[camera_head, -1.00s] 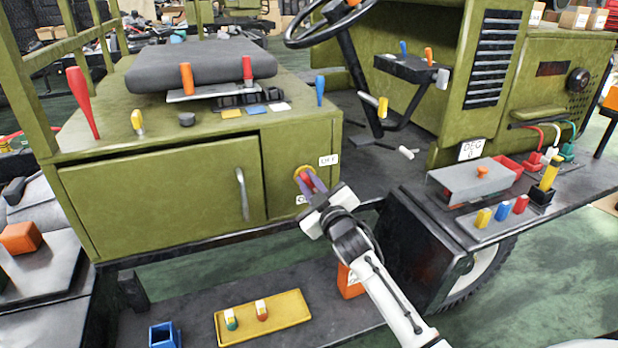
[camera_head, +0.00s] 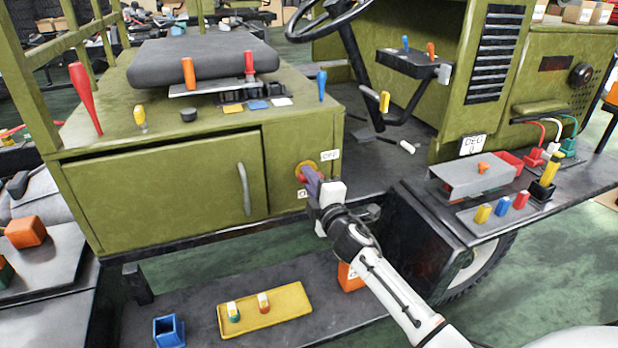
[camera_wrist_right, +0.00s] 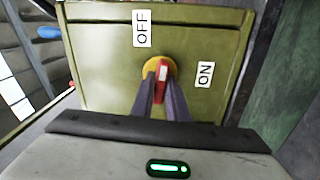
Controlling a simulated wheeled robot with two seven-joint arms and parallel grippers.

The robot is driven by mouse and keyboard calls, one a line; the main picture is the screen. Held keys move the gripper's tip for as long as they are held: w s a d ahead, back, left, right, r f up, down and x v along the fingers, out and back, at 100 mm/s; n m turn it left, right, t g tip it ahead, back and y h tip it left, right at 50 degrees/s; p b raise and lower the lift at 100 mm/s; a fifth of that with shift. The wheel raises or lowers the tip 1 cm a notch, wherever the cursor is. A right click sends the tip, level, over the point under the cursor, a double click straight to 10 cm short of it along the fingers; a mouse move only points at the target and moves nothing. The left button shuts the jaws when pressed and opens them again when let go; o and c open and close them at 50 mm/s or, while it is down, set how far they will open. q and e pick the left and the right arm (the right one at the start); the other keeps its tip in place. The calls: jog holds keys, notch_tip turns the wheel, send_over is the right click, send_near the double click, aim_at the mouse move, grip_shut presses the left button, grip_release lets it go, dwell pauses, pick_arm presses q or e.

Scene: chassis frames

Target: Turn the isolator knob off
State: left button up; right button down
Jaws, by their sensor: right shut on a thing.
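The isolator knob is a red handle with a white mark (camera_wrist_right: 162,74) on a round yellow plate (camera_wrist_right: 149,66), on the green cabinet's right-hand face. In the right wrist view, an OFF label (camera_wrist_right: 142,28) is above the knob and an ON label (camera_wrist_right: 205,74) is to its right. The handle stands nearly upright there, leaning slightly right. My right gripper (camera_wrist_right: 159,90) is shut on the handle, with its purple fingers on either side. My left gripper is not in view.
The OFF label (camera_head: 330,154) is close to the gripper. A cabinet door with a handle (camera_head: 243,188) is to the left. A steering wheel (camera_head: 325,14) and levers (camera_head: 384,101) are above right. A yellow tray (camera_head: 265,312) lies on the lower step.

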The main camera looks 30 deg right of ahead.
jog(key=shift+f+n, duration=0.1)
jog(key=shift+n, duration=0.5)
jog(key=c, duration=1.8)
grip_release()
jog(key=shift+o, duration=0.2)
jog(key=shift+s, duration=0.1)
jog(key=v, duration=1)
jog(key=shift+a, duration=0.1)
